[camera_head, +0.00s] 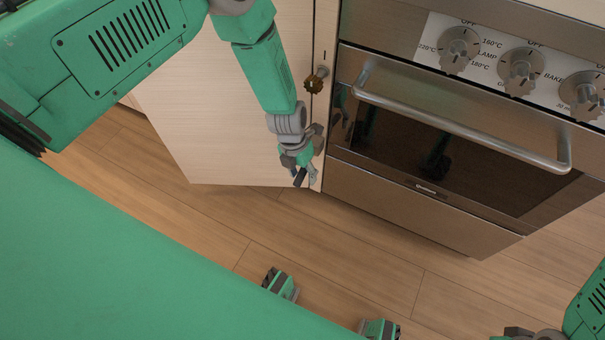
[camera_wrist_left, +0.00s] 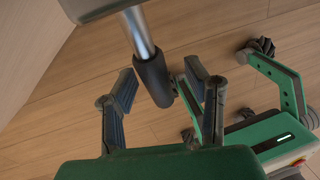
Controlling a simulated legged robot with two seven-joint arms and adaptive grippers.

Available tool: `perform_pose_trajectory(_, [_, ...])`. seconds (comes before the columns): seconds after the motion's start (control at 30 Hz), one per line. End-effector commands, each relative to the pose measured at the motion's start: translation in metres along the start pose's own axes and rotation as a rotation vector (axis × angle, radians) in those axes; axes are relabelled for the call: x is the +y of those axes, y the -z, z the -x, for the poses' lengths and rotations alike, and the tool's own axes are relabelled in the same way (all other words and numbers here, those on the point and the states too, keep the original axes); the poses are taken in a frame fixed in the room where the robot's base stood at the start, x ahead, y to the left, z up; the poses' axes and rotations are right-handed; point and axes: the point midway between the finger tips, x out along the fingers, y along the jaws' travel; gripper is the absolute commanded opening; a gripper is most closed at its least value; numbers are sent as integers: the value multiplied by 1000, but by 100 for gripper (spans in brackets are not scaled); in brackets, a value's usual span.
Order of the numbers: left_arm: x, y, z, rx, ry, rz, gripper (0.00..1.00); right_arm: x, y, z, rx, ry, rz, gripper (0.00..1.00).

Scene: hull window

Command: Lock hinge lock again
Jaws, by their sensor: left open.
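My right gripper (camera_head: 530,332) shows only partly at the bottom edge.
An oven (camera_head: 430,155) with a long metal handle (camera_head: 460,128) and several knobs stands right of the panel. A pale cabinet panel (camera_head: 215,110) stands behind my left arm. The wooden floor (camera_head: 330,240) is clear in front, apart from my own green parts.

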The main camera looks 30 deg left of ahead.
Motion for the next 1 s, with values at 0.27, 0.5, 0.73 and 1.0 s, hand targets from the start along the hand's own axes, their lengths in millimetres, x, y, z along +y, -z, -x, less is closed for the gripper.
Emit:
perform_pose_trajectory(0.27, [1, 0, 0, 0, 1, 0, 0, 0, 0, 0, 0, 0, 0, 40])
perform_pose_trajectory(0.5, [1, 0, 0, -7, -1, -1, 0, 0, 0, 1, 0, 0, 0, 40])
perform_pose_trajectory(0.73, [3, -1, -6, -85, -6, -11, 0, 0, 0, 7, 0, 0, 0, 40])
perform_pose_trajectory(1.0, [8, -8, -22, -275, -17, -38, 0, 0, 0, 8, 0, 0, 0, 40])
